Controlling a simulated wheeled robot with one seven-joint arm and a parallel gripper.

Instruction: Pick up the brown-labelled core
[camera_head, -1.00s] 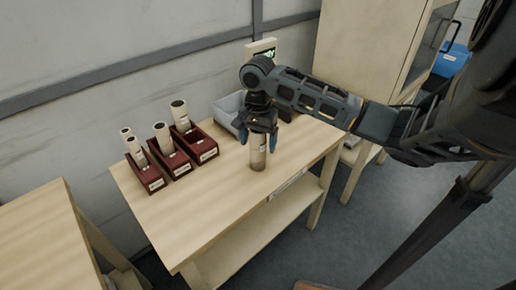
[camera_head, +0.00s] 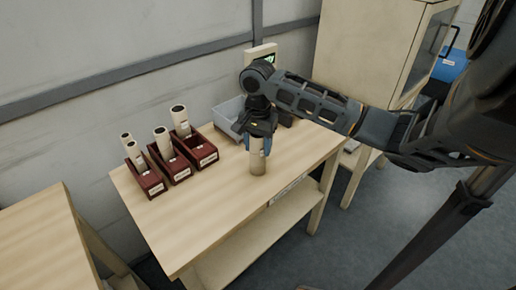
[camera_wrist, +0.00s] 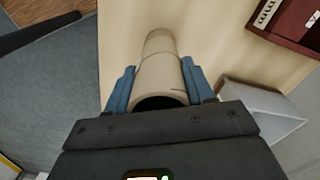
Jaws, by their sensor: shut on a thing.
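My gripper (camera_head: 257,144) points down over the front right part of the table. Its blue fingers are shut on a pale tan core (camera_head: 258,164), one finger on either side. The core is upright in the head view. In the wrist view the core (camera_wrist: 158,70) lies between the fingers, with its dark open end nearest my palm. No clear brown label shows on it now. I cannot tell whether its lower end touches the table (camera_head: 215,215).
Three dark red bins (camera_head: 178,166) with pale cores in them stand at the table's left back. A grey bin (camera_head: 228,112) is behind my gripper. A cabinet (camera_head: 370,60) stands behind at the right. The table front is bare.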

